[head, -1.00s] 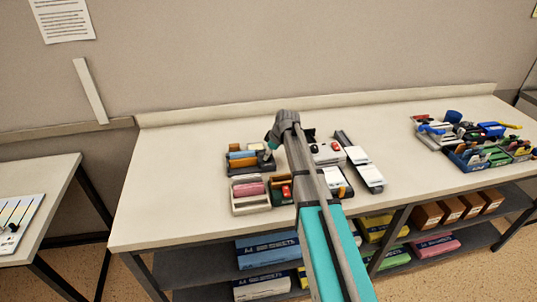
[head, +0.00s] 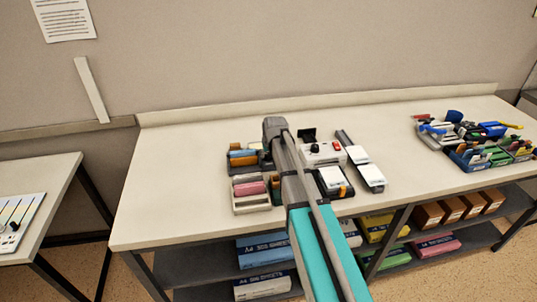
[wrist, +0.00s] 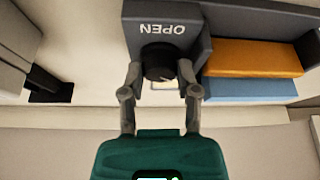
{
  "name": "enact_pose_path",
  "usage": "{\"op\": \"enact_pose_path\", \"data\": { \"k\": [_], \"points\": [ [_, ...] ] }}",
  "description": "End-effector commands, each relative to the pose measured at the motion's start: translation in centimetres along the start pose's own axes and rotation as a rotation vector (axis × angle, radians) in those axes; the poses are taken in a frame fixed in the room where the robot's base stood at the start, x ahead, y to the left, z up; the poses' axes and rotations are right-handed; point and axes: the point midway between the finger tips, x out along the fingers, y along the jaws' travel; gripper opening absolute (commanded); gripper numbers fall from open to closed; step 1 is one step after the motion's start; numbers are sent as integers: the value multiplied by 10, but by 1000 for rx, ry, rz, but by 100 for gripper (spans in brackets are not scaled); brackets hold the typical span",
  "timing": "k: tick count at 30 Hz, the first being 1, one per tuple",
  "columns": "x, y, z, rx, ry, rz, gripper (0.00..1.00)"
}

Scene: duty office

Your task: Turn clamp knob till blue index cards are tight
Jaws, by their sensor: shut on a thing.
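In the wrist view, the black round clamp knob (wrist: 158,62) sits on a dark grey clamp block (wrist: 222,20) marked "OPEN", which reads upside down. My gripper (wrist: 160,75) has one finger on each side of the knob and is shut on it. The blue index cards (wrist: 248,89) lie beside an orange block of cards (wrist: 252,57), to the right of the knob. In the head view, the blue cards (head: 243,161) and orange cards (head: 243,152) show in the clamp holder at the left of the group. My arm hides the knob and gripper there.
A tray with a pink block (head: 250,189) stands in front of the clamp holder. White devices (head: 322,154) stand right of my arm. Several tools and bins (head: 480,155) fill the bench's right end. The bench top (head: 170,180) is clear at the left.

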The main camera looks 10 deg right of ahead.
Motion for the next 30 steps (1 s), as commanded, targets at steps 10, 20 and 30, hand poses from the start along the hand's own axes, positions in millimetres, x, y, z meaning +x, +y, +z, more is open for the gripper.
{"op": "enact_pose_path", "data": {
  "k": [10, 20, 30],
  "points": [
    [0, 0, 0, 115, -1, 47, 0],
    [0, 0, 0, 124, -1, 51, 0],
    [0, -1, 0, 124, -1, 50, 76]
  ]
}}
